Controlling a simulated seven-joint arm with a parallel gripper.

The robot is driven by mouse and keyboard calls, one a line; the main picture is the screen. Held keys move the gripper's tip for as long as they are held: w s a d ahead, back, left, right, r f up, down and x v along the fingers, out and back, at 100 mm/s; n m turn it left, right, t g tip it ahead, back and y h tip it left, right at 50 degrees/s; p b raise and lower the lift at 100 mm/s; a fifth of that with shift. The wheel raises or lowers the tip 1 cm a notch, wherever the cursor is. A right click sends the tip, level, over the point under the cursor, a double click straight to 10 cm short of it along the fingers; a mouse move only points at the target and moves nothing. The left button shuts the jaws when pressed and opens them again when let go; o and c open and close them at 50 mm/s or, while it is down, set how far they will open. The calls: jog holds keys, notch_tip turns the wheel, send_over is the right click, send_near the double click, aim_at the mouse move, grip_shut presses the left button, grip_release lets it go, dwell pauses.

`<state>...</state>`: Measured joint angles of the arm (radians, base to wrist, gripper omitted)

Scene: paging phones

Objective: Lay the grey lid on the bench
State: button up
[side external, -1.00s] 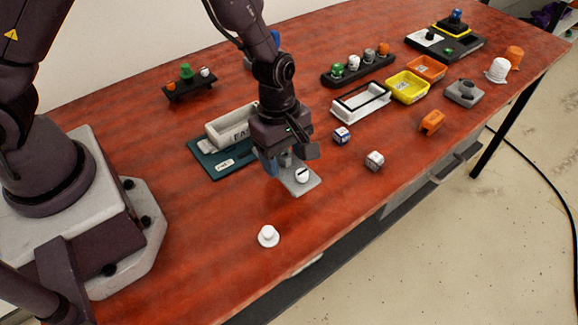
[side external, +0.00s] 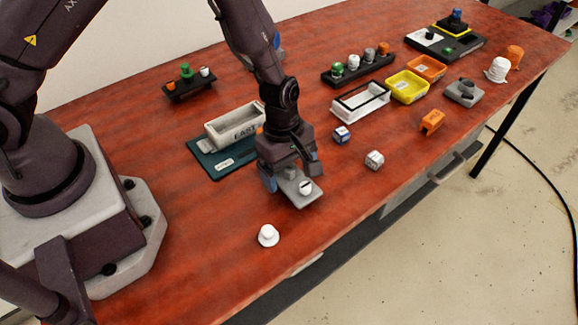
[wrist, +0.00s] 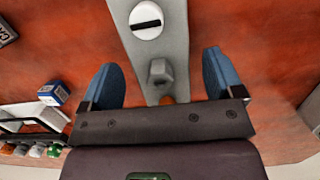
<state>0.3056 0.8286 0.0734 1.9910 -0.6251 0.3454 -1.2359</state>
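The grey lid (side external: 294,191) is a flat plate with a white round dial, marked by a dark slot, and a small grey knob (wrist: 160,72). It appears to lie flat on the red bench (side external: 205,215) near the front edge. The lid also shows in the wrist view (wrist: 172,45). My gripper (wrist: 163,82) is directly over it, fingers spread either side of the knob with clear gaps, gripping nothing. My gripper (side external: 291,180) partly hides the lid's rear in the side view.
An open grey box (side external: 232,126) marked EAST stands on a teal base (side external: 208,166) behind my gripper. A white knob-like piece (side external: 268,236) lies front left. Two small cubes (side external: 342,134) (side external: 374,160) lie to the right.

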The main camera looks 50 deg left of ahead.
jog(key=s+a+r+m+t, duration=0.1)
jog(key=a+r+m, duration=0.15)
jog(key=r, duration=0.85)
jog(key=s+a+r+m, duration=0.2)
jog(key=r+m, duration=0.1)
jog(key=r, duration=0.7)
jog(key=s+a+r+m+t+y, duration=0.1)
jog(key=s+a+r+m+t, duration=0.3)
jog(key=s+r+m, duration=0.7)
jog(key=s+a+m, duration=0.1)
jog(key=a, duration=0.1)
jog(key=shift+s+a+t+y, duration=0.2)
jog(key=shift+a+t+y, duration=0.1)
jog(key=shift+a+y, duration=0.1)
jog(key=shift+r+m, duration=0.15)
jog(key=shift+m, duration=0.1)
